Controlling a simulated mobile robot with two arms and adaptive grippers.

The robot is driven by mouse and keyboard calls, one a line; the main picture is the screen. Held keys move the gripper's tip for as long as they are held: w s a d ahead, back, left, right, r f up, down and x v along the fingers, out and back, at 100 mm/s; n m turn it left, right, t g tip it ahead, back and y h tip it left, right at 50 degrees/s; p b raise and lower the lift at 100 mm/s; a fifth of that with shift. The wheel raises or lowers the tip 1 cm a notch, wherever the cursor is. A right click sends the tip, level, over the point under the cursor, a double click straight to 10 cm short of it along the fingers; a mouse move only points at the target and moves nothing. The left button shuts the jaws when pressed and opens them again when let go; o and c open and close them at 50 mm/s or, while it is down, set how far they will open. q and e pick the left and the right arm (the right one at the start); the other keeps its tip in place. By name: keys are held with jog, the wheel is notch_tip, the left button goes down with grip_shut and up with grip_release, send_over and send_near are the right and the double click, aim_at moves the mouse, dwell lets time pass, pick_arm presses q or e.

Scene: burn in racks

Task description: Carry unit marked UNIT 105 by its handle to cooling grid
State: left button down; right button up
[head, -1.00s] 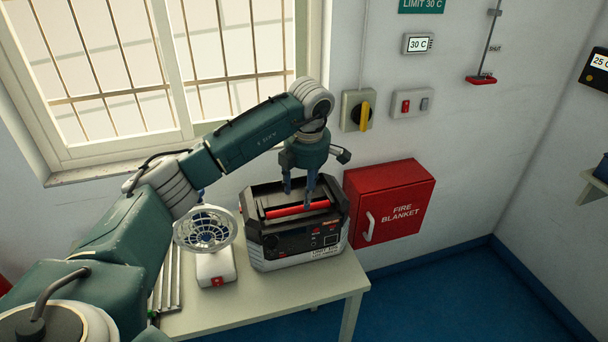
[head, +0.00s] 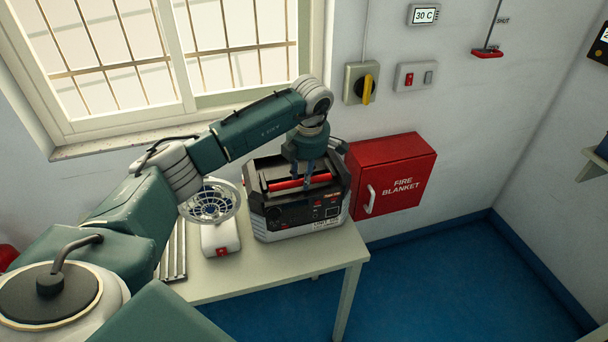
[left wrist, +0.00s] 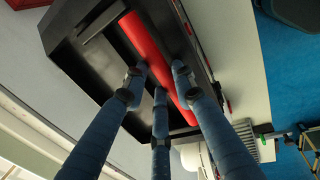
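The unit (head: 298,222) is a black and light-grey box with a red bar handle (head: 290,184) across its open top. It stands on the table under the window; its front label is too small to read fully. My left gripper (head: 303,181) points down at the handle from above. In the left wrist view its three fingers (left wrist: 160,88) straddle the red handle (left wrist: 150,55), apart from each other, and no firm closing shows. A slatted metal grid (head: 174,252) lies on the table left of the unit, partly hidden by my arm. My right gripper is out of view.
A round fan (head: 210,203) and its white base (head: 220,238) stand between the grid and the unit. A red fire blanket box (head: 391,174) is on the wall close to the unit's right. The table (head: 290,265) has a bare front strip.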

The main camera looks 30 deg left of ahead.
pick_arm(q)
jog(key=c, duration=2.3)
grip_release()
jog(key=shift+w+a+r+p, duration=0.15)
jog(key=shift+r+p, duration=0.3)
jog(key=shift+r, duration=0.45)
jog(key=o, duration=0.3)
jog(key=shift+a+r+p, duration=0.15)
jog(key=shift+r+p, duration=0.2)
jog(key=shift+r, duration=0.4)
jog(key=shift+w+a+r, duration=0.3)
jog(key=shift+a+r, duration=0.05)
jog(key=shift+r, duration=0.2)
jog(key=shift+w+a, duration=0.3)
grip_shut()
jog(key=shift+w+a+r+p, duration=0.25)
jog(key=shift+a+r+p, duration=0.1)
jog(key=shift+r, duration=0.15)
jog(key=shift+w+a+r, duration=0.15)
jog(key=shift+w+a, duration=0.35)
jog(key=shift+w+a+r, duration=0.15)
jog(key=shift+w+a, duration=0.3)
jog(key=shift+a, duration=0.05)
